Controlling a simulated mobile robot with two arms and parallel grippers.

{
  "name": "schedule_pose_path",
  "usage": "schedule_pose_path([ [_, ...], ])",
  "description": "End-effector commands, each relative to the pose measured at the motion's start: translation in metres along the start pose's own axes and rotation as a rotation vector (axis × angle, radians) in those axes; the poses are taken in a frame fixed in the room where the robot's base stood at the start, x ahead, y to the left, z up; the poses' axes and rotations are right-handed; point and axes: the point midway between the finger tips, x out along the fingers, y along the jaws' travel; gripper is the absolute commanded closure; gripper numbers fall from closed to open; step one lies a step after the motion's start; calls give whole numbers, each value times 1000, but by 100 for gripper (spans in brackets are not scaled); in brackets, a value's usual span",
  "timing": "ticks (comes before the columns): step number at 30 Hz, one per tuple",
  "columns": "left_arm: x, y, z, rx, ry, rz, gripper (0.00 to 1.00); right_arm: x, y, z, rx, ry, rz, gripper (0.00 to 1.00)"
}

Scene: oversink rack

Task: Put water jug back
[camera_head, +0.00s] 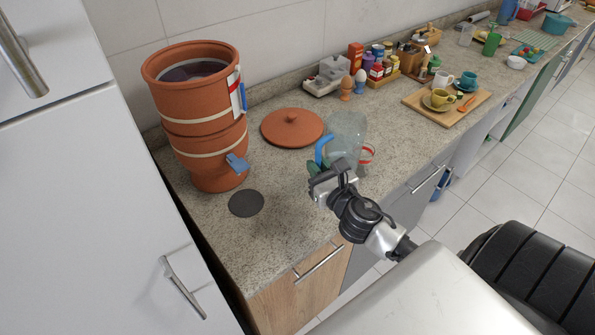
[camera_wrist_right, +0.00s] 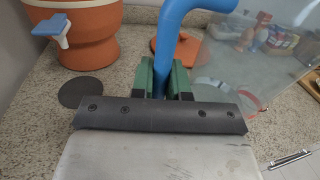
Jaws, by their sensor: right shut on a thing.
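The water jug (camera_head: 346,133) is a clear, see-through jug with a blue handle and a red band low on its side. It is on or just above the counter, right of the terracotta lid; I cannot tell if its base touches. My right gripper (camera_head: 318,183) is shut on the blue handle (camera_wrist_right: 168,50), its green fingers on both sides of it in the wrist view. The jug body (camera_wrist_right: 245,60) shows at the right there. A dark round mat (camera_head: 246,203) lies bare on the counter below the tap of the terracotta water filter (camera_head: 198,113). My left gripper is not in view.
The terracotta lid (camera_head: 292,127) lies on the counter behind the jug. An egg cup, spice jars and a wooden board (camera_head: 446,105) with cups stand farther right. The counter in front of the filter, around the mat, is clear. A white cabinet (camera_head: 80,170) bounds the left.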

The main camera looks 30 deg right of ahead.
Motion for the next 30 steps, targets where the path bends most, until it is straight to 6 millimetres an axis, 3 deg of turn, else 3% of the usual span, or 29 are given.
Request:
schedule_pose_path([
  [6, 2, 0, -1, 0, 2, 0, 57, 41, 30, -26, 3, -5, -2, 100],
  [12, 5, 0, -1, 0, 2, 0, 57, 62, 46, -42, -2, -4, -1, 100],
  [16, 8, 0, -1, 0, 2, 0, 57, 65, 49, -49, -2, -3, 0, 100],
  [22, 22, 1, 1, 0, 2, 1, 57, 65, 51, -80, 1, -1, -1, 100],
  [30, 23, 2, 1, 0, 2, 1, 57, 64, 51, -83, -4, -3, 2, 100],
])
